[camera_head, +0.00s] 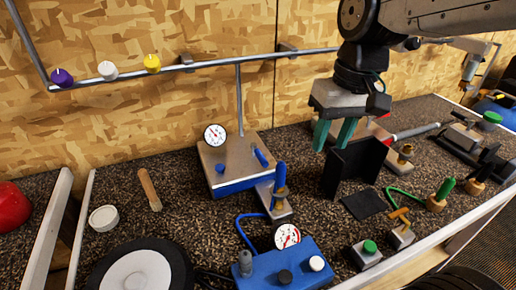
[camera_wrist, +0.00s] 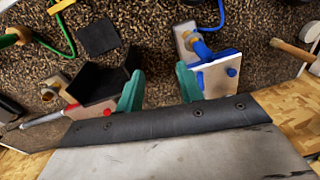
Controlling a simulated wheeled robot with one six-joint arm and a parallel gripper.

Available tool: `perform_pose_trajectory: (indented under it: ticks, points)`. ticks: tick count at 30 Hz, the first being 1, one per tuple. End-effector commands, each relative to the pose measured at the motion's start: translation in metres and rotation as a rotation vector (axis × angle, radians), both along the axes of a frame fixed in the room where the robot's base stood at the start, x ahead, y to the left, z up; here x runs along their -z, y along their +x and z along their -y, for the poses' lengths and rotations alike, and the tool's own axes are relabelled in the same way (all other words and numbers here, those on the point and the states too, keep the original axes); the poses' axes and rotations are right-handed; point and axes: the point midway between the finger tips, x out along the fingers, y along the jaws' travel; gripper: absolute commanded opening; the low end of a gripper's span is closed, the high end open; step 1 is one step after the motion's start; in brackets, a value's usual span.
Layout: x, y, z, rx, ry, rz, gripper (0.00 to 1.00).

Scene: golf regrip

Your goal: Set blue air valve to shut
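The blue air valve (camera_head: 280,176) is in the middle of the head view, on a small metal block with a blue hose (camera_head: 243,232) beside it. Its blue handle points up in the picture; whether that means open or shut I cannot tell. In the wrist view a blue handle (camera_wrist: 200,48), likely the same valve, shows at upper right, just beyond the right finger and partly behind a metal plate. My gripper (camera_head: 332,146) is above the bench, right of and higher than the valve. In the wrist view its green fingers (camera_wrist: 159,70) are apart with nothing between them.
A metal-topped blue box (camera_head: 232,185) with a gauge stands left of the valve. A black angled bracket (camera_head: 352,172) stands below my gripper. A blue gauge box (camera_head: 262,270) is in front. Green-handled fittings (camera_head: 445,188) lie to the right. A rail (camera_head: 225,61) with knobs runs along the wall.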

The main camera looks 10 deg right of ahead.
Motion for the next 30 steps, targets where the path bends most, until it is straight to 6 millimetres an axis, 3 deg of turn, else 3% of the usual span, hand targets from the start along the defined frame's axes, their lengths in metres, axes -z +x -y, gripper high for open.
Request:
perform_pose_trajectory:
  ticks: [1, 6, 12, 17, 30]
  points:
    - [0.003, 0.023, -0.013, -0.02, 0.015, -0.019, 0.37]
    - [0.016, 0.082, -0.054, -0.067, 0.059, -0.051, 0.37]
    - [0.03, 0.116, -0.083, -0.097, 0.086, -0.071, 0.37]
    - [0.042, 0.121, -0.091, -0.103, 0.09, -0.076, 0.37]
    - [0.103, 0.118, -0.103, -0.103, 0.09, -0.075, 0.37]
